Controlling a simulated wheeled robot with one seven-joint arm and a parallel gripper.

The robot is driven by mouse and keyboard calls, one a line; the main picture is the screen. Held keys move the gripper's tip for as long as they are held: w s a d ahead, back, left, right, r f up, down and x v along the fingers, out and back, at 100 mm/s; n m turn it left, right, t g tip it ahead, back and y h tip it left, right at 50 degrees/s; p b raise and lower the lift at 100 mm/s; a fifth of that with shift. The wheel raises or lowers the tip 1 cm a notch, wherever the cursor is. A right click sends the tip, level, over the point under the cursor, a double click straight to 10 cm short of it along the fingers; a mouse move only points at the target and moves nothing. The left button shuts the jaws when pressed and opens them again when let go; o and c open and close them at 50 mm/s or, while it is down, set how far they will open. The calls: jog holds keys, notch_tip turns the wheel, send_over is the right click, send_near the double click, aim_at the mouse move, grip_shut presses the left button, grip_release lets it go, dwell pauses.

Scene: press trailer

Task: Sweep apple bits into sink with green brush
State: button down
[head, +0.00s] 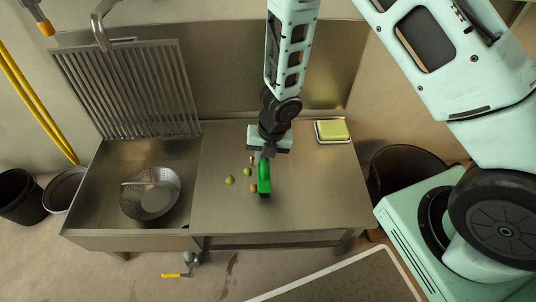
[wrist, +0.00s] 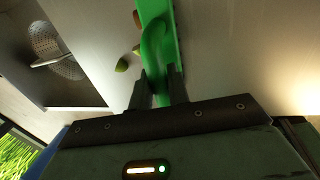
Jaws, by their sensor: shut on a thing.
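My gripper (head: 265,152) is shut on the handle of the green brush (head: 264,178) over the steel counter, right of the sink (head: 100,205). In the wrist view the brush (wrist: 158,45) runs up from between the fingers (wrist: 158,85). Several small apple bits lie just left of the brush: a green one (head: 230,180), another green one (head: 248,171) and a brownish one (head: 253,188) close by the brush. A green bit (wrist: 122,65) also shows left of the brush in the wrist view. Whether the bristles touch the counter is hidden.
A metal colander (head: 151,193) sits in the sink, with a ribbed rack (head: 128,90) standing behind it. A yellow-green sponge (head: 332,130) lies on a tray at the counter's back right. The counter between bits and sink is clear.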

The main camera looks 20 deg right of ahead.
aim_at(246, 173)
jog(key=a+p, duration=0.2)
jog(key=w+a+p, duration=0.1)
jog(key=shift+w+a+r+p, duration=0.15)
jog(key=shift+a+p, duration=0.25)
jog(key=shift+w+a+p, duration=0.1)
jog(key=shift+a+p, duration=0.2)
jog(key=shift+a, duration=0.2)
dwell(0.3)
jog(key=shift+w+a+p, duration=0.2)
jog(key=shift+a+p, duration=0.25)
jog(key=shift+p, duration=0.35)
jog(key=a+p, duration=0.1)
jog(key=p, duration=0.1)
jog(key=w+a+p, duration=0.1)
jog(key=a+p, duration=0.1)
jog(key=p, duration=0.1)
jog(key=shift+a, duration=0.1)
jog(key=shift+w+a+p, duration=0.1)
jog(key=shift+a+p, duration=0.2)
jog(key=shift+p, duration=0.05)
